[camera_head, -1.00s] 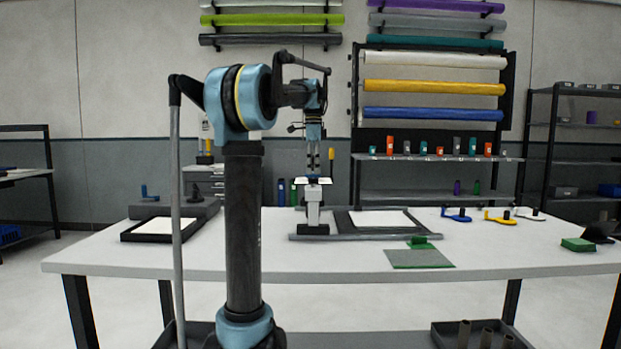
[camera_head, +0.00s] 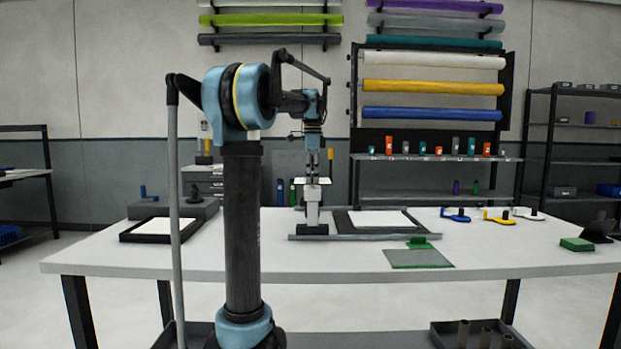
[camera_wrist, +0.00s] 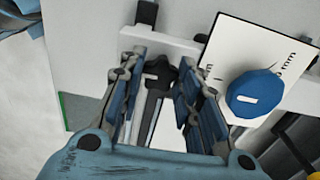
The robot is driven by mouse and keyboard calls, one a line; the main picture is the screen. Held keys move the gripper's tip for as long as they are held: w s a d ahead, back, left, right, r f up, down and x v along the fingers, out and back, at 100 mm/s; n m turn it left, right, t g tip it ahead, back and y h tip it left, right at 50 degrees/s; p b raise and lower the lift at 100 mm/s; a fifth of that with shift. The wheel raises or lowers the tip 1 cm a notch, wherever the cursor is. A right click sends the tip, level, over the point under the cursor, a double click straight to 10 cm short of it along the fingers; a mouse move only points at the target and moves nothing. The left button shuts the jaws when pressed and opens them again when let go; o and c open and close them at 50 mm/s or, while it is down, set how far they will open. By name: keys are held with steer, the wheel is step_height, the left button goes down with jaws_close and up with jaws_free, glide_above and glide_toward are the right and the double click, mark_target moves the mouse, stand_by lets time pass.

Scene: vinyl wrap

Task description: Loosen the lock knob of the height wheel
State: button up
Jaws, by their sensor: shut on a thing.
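My gripper (camera_wrist: 159,82) points down over the machine (camera_head: 312,215) that stands on the table. In the wrist view its two fingers are closed on a black lobed lock knob (camera_wrist: 160,70), one finger on each side. A short white mark shows on the knob's top. The blue height wheel (camera_wrist: 255,94), with a white mark, sits right of the fingers on a white scale plate (camera_wrist: 240,45) lettered in mm. The plate also shows in the head view (camera_head: 299,181). My gripper (camera_head: 312,178) is small there, and its contact with the knob is too small to judge.
A dark frame with a white sheet (camera_head: 380,218) lies right of the machine. A green-edged mat (camera_head: 418,258) lies near the table's front. Blue, yellow and white handled tools (camera_head: 498,217) lie at the right. A dark tray (camera_head: 150,229) sits at the left.

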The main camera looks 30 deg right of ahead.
steer(key=shift+w, duration=0.15)
steer(key=shift+c, duration=0.2)
steer(key=shift+o, duration=0.2)
steer(key=n, duration=0.5)
steer(key=shift+n, duration=0.4)
steer(key=n, duration=0.6)
steer(key=shift+w, duration=0.1)
steer(key=n, duration=0.6)
steer(key=shift+n, duration=0.4)
steer(key=n, duration=0.5)
steer(key=shift+n, duration=0.3)
steer(key=shift+c, duration=0.2)
steer(key=o, duration=1.1)
